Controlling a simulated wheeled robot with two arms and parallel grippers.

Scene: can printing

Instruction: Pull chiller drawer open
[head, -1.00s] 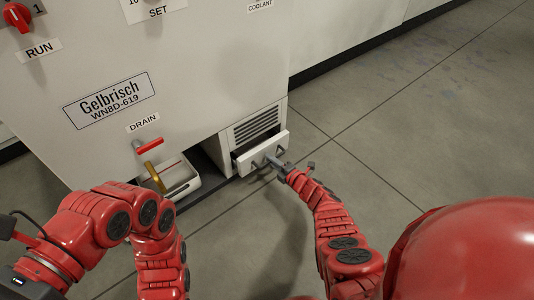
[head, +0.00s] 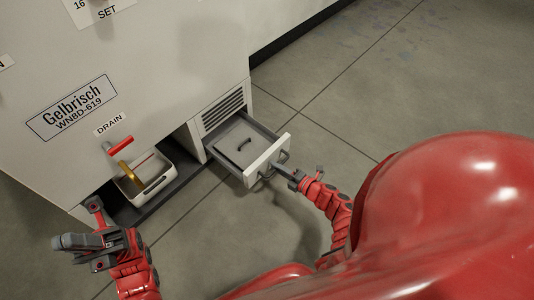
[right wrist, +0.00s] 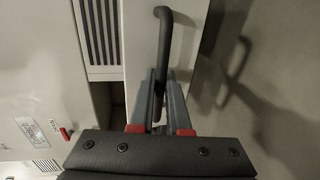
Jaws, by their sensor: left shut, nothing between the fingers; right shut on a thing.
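The chiller drawer (head: 267,158) is pulled out from the lower corner of the white machine, below a vent grille. Inside it is a pale panel with a small dark handle (head: 245,144). My right gripper (head: 278,167) is shut on the dark bar handle on the drawer's front. In the right wrist view the fingers (right wrist: 159,98) close around the handle (right wrist: 163,45), whose lower part is hidden between them. My left gripper (head: 62,242) is shut and empty at the lower left, in front of the machine and away from the drawer.
The white machine (head: 175,65) fills the upper left. A brass drain tap (head: 124,173) with a red lever hangs over a white tray (head: 160,184) in an open recess left of the drawer. The grey floor (head: 350,100) to the right is clear.

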